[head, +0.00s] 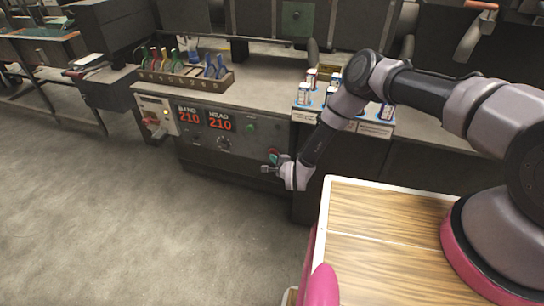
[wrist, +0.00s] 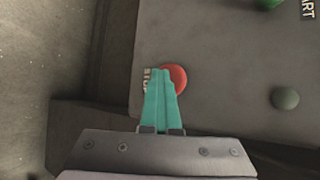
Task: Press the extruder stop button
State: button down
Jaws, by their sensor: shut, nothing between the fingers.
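The red round stop button (wrist: 178,77) is on the grey control panel in the wrist view, with a partly covered STOP label to its left. My gripper (wrist: 162,73) has its two teal fingers shut together and empty. The fingertips overlap the left edge of the button in the wrist view; whether they touch it I cannot tell. In the head view my gripper (head: 272,160) is at the lower right of the panel front (head: 205,150), and the red button (head: 273,152) shows just above the fingers.
A green button (wrist: 268,3) with a START label and a dark grey-green knob (wrist: 285,98) are to the right of the stop button. The panel has red 210 displays (head: 220,123). A tool rack (head: 185,76) and several small bottles stand on the bench. The floor at left is clear.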

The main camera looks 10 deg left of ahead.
jog(key=shift+s, duration=1.15)
jog(key=shift+s+a, duration=0.1)
jog(key=shift+s+a, duration=0.2)
jog(key=shift+s, duration=2.2)
